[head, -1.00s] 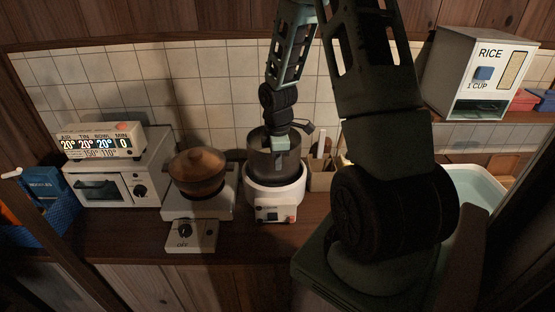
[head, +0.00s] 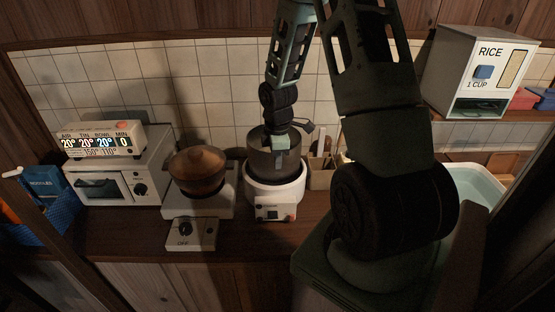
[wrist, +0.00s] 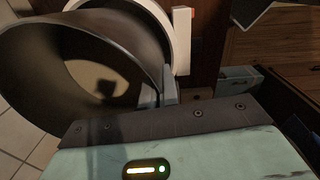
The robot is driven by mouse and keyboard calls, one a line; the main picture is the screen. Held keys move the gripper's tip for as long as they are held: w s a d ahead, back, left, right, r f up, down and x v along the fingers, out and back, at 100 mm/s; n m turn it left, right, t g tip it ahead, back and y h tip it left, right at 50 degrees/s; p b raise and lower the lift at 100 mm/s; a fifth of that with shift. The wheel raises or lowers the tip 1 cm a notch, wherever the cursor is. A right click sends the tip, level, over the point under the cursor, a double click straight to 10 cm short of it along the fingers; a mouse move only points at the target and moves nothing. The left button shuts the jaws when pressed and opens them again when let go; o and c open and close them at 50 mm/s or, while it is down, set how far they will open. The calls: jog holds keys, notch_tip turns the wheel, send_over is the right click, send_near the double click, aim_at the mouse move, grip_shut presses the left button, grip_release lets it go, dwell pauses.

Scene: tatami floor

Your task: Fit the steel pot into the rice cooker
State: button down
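The steel pot (head: 262,160) is a dark grey, open cylinder. In the head view it stands upright, or nearly so, at the mouth of the white rice cooker (head: 270,195), with much of its wall above the cooker's rim. I cannot tell how deep its base sits. My gripper (head: 281,148) is at the pot's near right rim, pointing down. In the wrist view the pot (wrist: 85,60) fills the left, with the cooker's white rim (wrist: 178,40) beyond it. The fingers (wrist: 168,92) appear closed together on the pot's rim. The pot's base is hidden.
A lidded brown pot (head: 198,170) sits on a burner left of the cooker. A white oven (head: 120,180) stands further left. A utensil box (head: 321,177) is close on the cooker's right. The rice dispenser (head: 478,75) is at upper right, above a pale basin (head: 475,183).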

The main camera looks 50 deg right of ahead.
aim_at(278, 176)
jog(key=shift+f+b, duration=2.05)
jog(key=shift+f, duration=1)
dwell(0.7)
jog(key=c, duration=1.6)
grip_release()
jog(key=shift+s+f, duration=0.1)
notch_tip(278, 176, up, 18)
jog(key=shift+a+f+b, duration=0.15)
jog(key=shift+b, duration=0.25)
